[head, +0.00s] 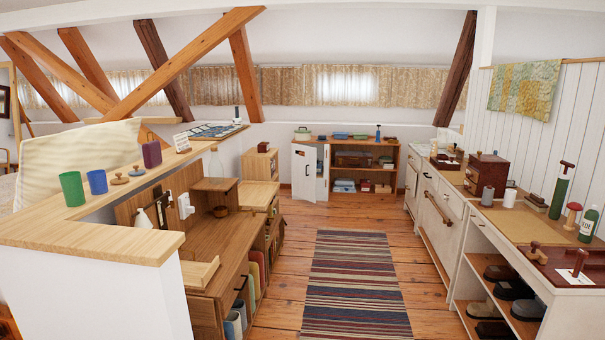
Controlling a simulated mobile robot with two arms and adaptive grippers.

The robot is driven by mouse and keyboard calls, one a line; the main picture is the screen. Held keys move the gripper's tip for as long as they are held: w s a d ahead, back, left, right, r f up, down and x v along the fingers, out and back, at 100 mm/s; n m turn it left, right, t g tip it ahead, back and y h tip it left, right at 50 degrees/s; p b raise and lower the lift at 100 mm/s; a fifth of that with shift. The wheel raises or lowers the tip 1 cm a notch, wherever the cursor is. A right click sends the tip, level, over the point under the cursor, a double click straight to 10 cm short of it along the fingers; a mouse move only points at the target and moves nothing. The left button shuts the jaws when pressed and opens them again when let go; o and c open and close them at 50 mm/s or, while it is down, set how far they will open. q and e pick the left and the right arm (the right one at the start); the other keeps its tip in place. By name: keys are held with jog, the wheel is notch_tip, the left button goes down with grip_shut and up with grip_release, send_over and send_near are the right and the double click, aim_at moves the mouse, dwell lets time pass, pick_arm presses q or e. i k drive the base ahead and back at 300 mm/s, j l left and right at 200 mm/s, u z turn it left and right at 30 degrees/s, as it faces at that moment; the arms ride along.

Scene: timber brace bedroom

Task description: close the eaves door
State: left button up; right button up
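A low wooden cabinet (395,166) stands against the far wall under the eaves. A white door panel (304,178) stands at its left end, swung out so that the shelves to its right show. I take this to be the eaves door. It has a small reddish-brown piece near its top. Its hinge side is too small to tell. Neither of my grippers is in view, and nothing touches the door.
A striped rug (357,285) lies on the clear plank floor between me and the cabinet. A wooden desk (225,250) and a half wall (90,250) bound the left. A white workbench (445,210) with open shoe shelves bounds the right.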

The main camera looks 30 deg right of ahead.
aim_at(304, 168)
jog(key=i+l+z, duration=0.85)
jog(key=i, duration=0.7)
jog(key=i+z, duration=0.4)
jog(key=i, duration=3.1)
jog(key=i+u, duration=0.1)
jog(key=i, duration=2.35)
jog(key=l, duration=0.1)
